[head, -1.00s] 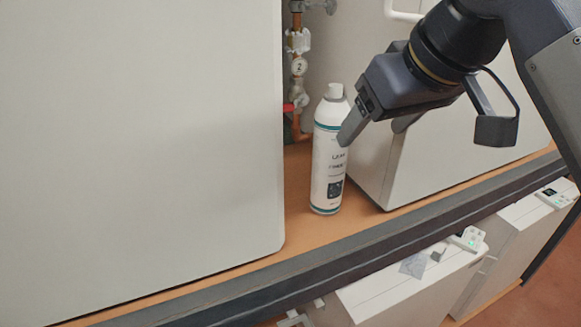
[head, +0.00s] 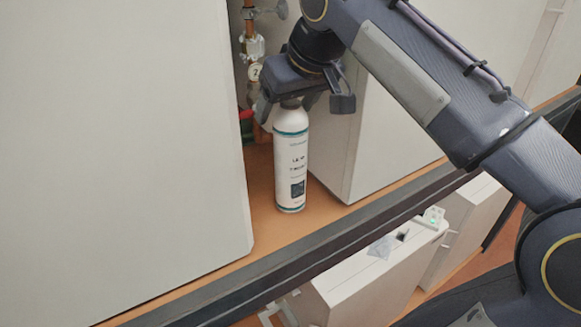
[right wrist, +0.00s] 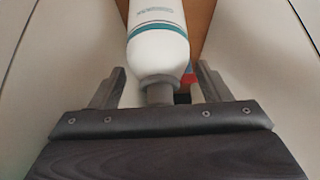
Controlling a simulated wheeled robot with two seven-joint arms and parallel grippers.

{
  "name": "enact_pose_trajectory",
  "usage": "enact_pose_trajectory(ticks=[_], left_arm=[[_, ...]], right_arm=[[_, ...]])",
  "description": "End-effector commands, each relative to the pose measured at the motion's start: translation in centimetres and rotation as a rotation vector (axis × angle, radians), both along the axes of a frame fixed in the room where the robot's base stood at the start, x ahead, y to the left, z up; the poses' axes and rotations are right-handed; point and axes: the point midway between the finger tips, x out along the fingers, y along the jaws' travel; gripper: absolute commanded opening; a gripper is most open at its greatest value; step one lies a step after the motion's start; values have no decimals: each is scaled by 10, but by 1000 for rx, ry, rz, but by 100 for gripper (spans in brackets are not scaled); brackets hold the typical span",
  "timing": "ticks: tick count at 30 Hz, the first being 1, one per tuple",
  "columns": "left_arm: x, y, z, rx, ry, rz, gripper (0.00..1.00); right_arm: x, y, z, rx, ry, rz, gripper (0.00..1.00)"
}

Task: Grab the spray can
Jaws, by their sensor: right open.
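The spray can (head: 291,165) is white with teal bands and a grey cap. It stands upright on the brown shelf (head: 262,200), between two large white units. My right gripper (head: 288,108) is over the top of the can, one finger on each side of it. In the right wrist view the can (right wrist: 158,50) points its cap at the gripper (right wrist: 160,88), and the cap lies between the open fingers. A gap shows on both sides of the cap. My left gripper is not in view.
A tall white unit (head: 120,150) stands close on the left, another white unit (head: 350,150) close on the right. Pipes with a gauge (head: 254,72) and a red handle are behind the can. The shelf's dark front edge (head: 330,233) runs in front, with white boxes below.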

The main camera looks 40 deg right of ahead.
Motion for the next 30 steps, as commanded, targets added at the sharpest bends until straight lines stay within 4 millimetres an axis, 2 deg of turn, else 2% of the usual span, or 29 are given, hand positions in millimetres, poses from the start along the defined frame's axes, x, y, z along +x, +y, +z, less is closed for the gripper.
enact_pose_trajectory(ticks=[5, 21, 30], left_arm=[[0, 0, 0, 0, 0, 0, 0], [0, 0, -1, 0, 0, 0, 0], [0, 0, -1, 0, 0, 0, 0]], right_arm=[[0, 0, 0, 0, -1, 0, 70], [0, 0, -1, 1, 1, 1, 1], [0, 0, 0, 1, 0, 1, 0]])
